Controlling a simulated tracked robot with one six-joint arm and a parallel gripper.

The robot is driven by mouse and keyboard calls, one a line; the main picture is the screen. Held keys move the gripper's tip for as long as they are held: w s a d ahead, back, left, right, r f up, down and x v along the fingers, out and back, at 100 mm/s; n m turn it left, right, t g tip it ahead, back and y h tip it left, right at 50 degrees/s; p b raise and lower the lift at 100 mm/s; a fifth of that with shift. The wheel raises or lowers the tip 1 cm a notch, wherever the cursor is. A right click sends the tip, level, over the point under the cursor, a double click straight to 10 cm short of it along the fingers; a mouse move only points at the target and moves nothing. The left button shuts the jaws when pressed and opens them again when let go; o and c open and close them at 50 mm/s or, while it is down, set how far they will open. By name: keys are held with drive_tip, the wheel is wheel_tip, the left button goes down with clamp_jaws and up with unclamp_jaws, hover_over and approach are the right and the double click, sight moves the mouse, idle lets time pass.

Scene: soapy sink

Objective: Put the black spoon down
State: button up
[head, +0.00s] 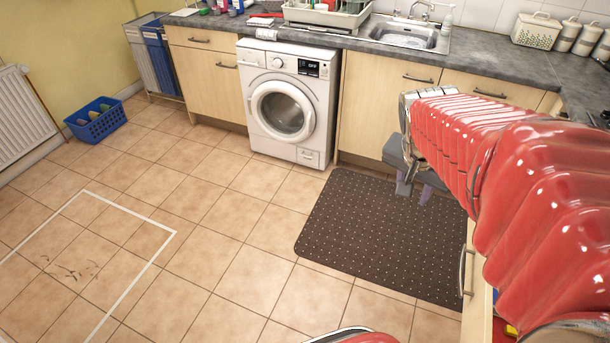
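My gripper (414,191) hangs in front of the cupboard doors, over the far part of the dark mat in the picture. Its two fingers point down, with purple on their inner sides and a small gap between them. The gap shows only dark tones like the mat behind, so I cannot tell whether anything is held there. I cannot make out the black spoon anywhere. My red arm covers the right side of the view.
A grey worktop (480,55) runs along the back with a sink (410,37) and dish rack (325,18). A washing machine (288,103) stands below. A blue basket (95,121) sits at the left. A dark mat (370,235) lies on open tiled floor. A white line marks floor at left.

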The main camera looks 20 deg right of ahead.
drive_tip(key=s+a+r+n+t+y, duration=0.1)
drive_tip(key=a+n, duration=0.4)
drive_tip(key=a, duration=0.6)
drive_tip(key=s+a+r+n+t+y, duration=0.2)
drive_tip(key=a+n, duration=0.4)
drive_tip(key=a, duration=0.5)
drive_tip(key=shift+s+r+n+y, duration=0.3)
drive_tip(key=shift+s+r, duration=0.1)
drive_tip(key=shift+s, duration=0.15)
